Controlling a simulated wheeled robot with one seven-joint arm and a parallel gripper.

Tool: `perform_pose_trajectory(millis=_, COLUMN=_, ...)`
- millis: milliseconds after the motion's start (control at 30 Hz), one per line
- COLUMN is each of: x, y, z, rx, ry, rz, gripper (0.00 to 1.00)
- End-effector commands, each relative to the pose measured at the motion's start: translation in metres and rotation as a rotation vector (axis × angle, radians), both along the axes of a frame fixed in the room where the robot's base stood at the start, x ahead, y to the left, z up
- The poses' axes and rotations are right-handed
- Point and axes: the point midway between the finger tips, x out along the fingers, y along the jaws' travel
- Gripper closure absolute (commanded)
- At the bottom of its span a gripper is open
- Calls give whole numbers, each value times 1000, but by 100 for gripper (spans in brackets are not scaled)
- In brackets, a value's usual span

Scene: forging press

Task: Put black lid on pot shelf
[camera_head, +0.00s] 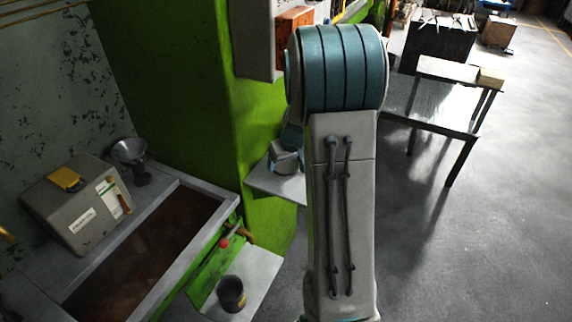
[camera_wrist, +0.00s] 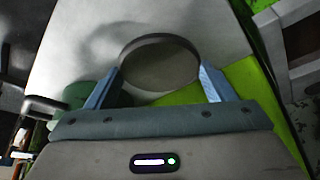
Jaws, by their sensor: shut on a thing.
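The black lid (camera_wrist: 160,62) is a round, dark, rimmed disc in the wrist view. My gripper (camera_wrist: 160,70) is shut on it, with one blue finger at each side. A pale grey surface lies behind the lid, and I cannot tell whether the lid touches it. In the head view a dark pot (camera_head: 231,293) stands upright on a small grey shelf (camera_head: 262,263) at the bottom. A second small grey shelf (camera_head: 272,184) juts from the green wall. My arm hides part of it, and the lid cannot be made out there.
A trough with a brown bed (camera_head: 140,255) lies at the left, with a grey box (camera_head: 75,205) and a metal funnel (camera_head: 130,152) on its edge. A red knob (camera_head: 223,243) sits beside the pot's shelf. A metal table (camera_head: 430,105) stands at the right.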

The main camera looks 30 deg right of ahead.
Motion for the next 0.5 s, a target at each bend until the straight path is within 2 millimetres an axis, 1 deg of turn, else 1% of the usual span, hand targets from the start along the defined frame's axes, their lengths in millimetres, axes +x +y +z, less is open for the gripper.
perform_pose_trajectory(millis=33, x=-1, y=0, z=-9, rx=1, ry=5, rz=-1, gripper=46)
perform_pose_trajectory(millis=133, x=-1, y=0, z=-19, rx=1, ry=3, rz=0, gripper=46)
perform_pose_trajectory(millis=500, x=0, y=-1, z=-24, rx=-1, ry=0, rz=1, gripper=46)
